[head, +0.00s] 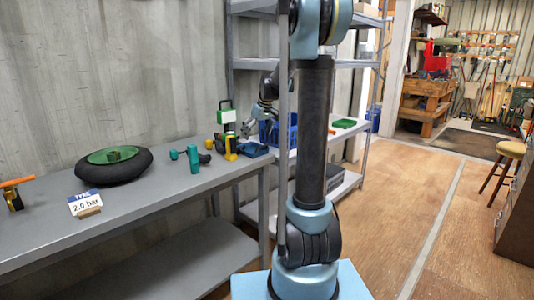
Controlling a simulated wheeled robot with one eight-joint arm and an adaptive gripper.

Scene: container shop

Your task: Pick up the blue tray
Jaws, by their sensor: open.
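A small flat blue tray (256,150) lies at the far right end of the grey workbench (150,190), beside a yellow and dark tool. A taller blue crate (292,137) stands behind it on the shelf unit, partly hidden by my arm. My gripper (247,131) is open, reaching down from behind my arm above the blue tray and apart from it. Its fingers are small and partly blurred in this view.
A black wheel with a green hub (113,157), a "2.0 bar" sign (85,203) and an orange-handled tool (15,190) are on the bench. Wooden floor (410,200) is open to the right.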

